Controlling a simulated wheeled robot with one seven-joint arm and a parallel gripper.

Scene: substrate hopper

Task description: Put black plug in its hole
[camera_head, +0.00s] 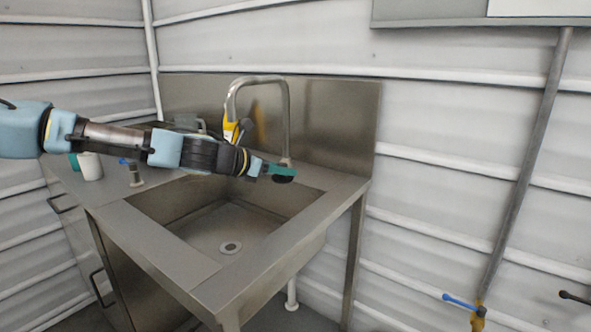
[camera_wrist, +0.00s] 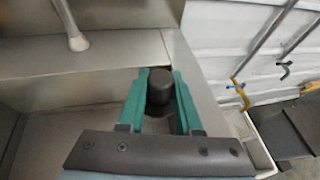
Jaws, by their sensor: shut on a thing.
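My gripper (camera_head: 281,170) has teal fingers and reaches over the back right of the steel sink, near the faucet base. It is shut on the black plug (camera_head: 284,179). In the wrist view, the plug (camera_wrist: 160,86) stands between the two teal fingers (camera_wrist: 161,97), with a wider dark base below its round knob. I cannot tell whether the base touches the counter. The drain hole (camera_head: 230,247) is a pale ring with a dark centre in the basin floor, lower and to the left of my gripper. It shows uncovered.
A tall curved faucet (camera_head: 287,115) rises just behind my gripper. A yellow and black object (camera_head: 232,131) is behind my arm. A white cup (camera_head: 91,167) and a small blue-handled tap (camera_head: 134,173) stand on the left counter. The basin (camera_head: 190,235) is otherwise empty.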

